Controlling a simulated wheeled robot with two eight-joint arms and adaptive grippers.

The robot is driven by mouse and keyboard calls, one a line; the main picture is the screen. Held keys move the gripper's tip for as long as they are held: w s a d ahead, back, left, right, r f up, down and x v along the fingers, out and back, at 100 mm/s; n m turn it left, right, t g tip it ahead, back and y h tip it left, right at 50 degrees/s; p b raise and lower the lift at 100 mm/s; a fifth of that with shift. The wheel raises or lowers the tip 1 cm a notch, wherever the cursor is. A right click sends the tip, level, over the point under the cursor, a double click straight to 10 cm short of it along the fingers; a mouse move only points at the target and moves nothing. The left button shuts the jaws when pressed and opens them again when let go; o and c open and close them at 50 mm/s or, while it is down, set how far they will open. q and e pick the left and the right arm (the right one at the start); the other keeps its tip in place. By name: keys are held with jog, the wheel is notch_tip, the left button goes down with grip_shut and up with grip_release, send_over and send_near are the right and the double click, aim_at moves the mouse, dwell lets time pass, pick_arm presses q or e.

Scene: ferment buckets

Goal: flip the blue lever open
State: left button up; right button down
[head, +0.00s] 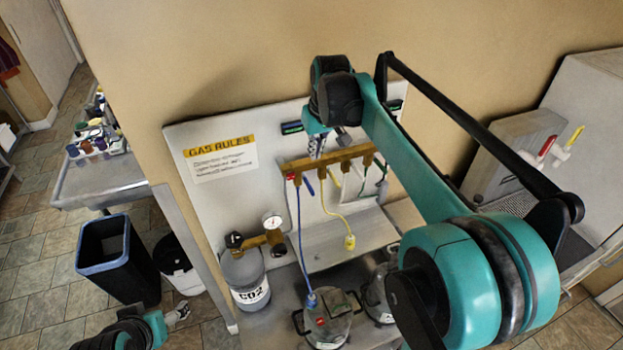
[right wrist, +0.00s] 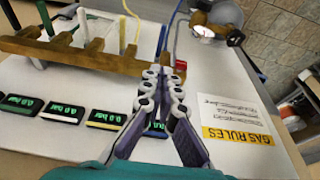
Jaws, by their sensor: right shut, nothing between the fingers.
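The blue lever (head: 308,187) hangs from the left part of the brass manifold (head: 328,160) on the wall panel, slanting down and right. In the right wrist view the picture is turned over, and the blue lever (right wrist: 162,40) stands up just beyond the fingertips. My right gripper (right wrist: 164,73) is shut and empty, its tips at the manifold's edge beside the lever; I cannot tell if they touch. In the head view the right gripper (head: 317,147) is just above the manifold, partly hidden by its wrist. My left gripper (head: 178,314) shows small at bottom left, its jaws unclear.
Yellow (head: 333,178), white and green levers sit to the right on the manifold. A blue hose (head: 300,240) and yellow hose hang below. A CO2 cylinder (head: 245,280) with gauge (head: 272,221) stands lower left. Pressure displays (right wrist: 108,116) line the panel above the manifold.

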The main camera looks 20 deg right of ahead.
jog(key=shift+f, duration=0.1)
jog(key=p, duration=0.1)
send_near(310, 187)
jog(key=x, duration=0.5)
jog(key=shift+w+f, duration=0.15)
jog(key=shift+w, duration=0.15)
jog(key=shift+f, duration=0.6)
